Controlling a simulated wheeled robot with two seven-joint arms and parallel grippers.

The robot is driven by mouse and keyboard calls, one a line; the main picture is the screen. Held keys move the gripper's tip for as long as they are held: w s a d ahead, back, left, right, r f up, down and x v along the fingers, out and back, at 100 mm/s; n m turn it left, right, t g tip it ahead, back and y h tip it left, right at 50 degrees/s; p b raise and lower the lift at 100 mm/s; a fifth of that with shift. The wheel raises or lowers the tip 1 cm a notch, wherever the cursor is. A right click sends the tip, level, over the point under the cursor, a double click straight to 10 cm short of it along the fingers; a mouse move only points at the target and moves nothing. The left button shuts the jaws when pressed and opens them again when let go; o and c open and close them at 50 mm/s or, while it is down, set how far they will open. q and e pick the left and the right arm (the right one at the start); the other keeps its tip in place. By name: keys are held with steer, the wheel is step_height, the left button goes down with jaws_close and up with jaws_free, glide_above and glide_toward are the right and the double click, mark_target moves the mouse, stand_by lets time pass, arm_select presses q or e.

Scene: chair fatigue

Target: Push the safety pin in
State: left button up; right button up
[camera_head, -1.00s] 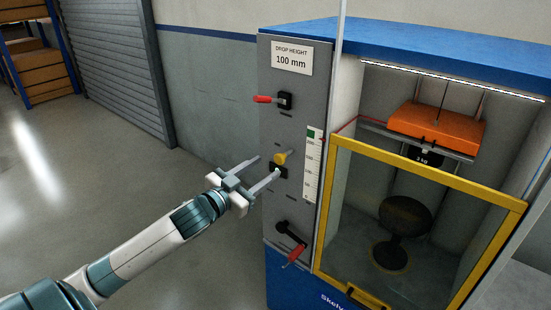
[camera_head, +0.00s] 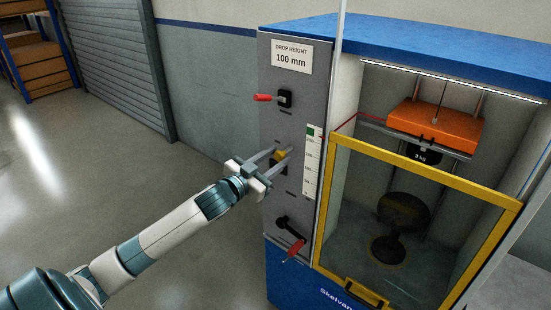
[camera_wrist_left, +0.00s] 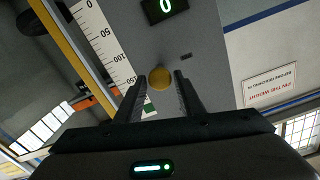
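The safety pin's yellow knob (camera_head: 281,155) sticks out of the grey control panel (camera_head: 296,118) of the test machine. My left gripper (camera_head: 280,158) is at the panel with its fingers open, one on each side of the knob. In the left wrist view the yellow knob (camera_wrist_left: 159,77) lies between the tips of the left gripper (camera_wrist_left: 158,88), with a gap visible on both sides. How deep the pin sits is hidden. My right gripper is not in view.
A red-handled lever (camera_head: 265,98) is above the knob and another red handle (camera_head: 295,250) is below. A white scale (camera_head: 312,165) and the yellow-framed door (camera_head: 420,172) are to the right. An orange weight (camera_head: 436,124) hangs above a stool (camera_head: 403,215). Floor at left is clear.

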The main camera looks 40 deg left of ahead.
arm_select(q)
jaws_close()
steer(key=shift+w+d, duration=0.1)
steer(key=shift+w, duration=1.7)
steer(key=shift+r, duration=0.1)
jaws_free()
steer(key=o, duration=0.4)
steer(key=shift+o, duration=0.2)
steer(key=shift+w, duration=0.2)
steer(key=shift+s, duration=0.1)
